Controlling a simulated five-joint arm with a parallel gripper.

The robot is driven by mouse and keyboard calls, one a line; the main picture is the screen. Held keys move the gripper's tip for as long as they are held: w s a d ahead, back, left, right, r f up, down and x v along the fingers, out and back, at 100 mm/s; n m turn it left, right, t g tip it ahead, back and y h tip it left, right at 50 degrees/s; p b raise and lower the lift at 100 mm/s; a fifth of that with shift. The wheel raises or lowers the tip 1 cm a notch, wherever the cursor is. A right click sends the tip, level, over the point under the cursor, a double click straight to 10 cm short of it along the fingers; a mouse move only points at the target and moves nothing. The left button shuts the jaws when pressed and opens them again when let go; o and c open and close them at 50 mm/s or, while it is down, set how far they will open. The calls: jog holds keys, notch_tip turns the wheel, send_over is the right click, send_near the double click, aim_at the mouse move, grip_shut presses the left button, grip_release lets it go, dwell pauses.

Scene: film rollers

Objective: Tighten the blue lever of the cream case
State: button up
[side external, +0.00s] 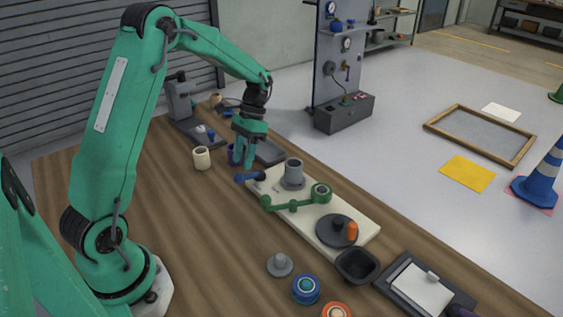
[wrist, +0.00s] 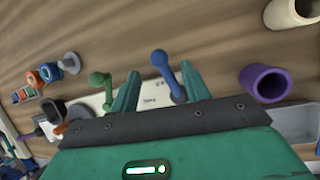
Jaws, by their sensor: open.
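The cream case (side external: 366,229) is a flat pale block lying on the wooden bench; part of it shows in the wrist view (wrist: 148,101). Its blue lever (side external: 248,177) is at the far left end, with a round knob. In the wrist view the blue lever (wrist: 168,72) appears between my fingers, nearer the right one. My gripper (side external: 244,164) is open, pointing down close above the blue lever; contact cannot be told. Its fingers also show in the wrist view (wrist: 160,70). A green lever (side external: 290,204) lies along the same case.
A grey cylinder (side external: 293,174) and a dark disc with an orange knob (side external: 337,231) stand on the case. A purple cup (wrist: 265,83) is close to my gripper, with a cream cup (side external: 202,158) nearby.

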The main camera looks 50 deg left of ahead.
aim_at(239, 178)
jog(key=shift+x, duration=3.3)
grip_shut()
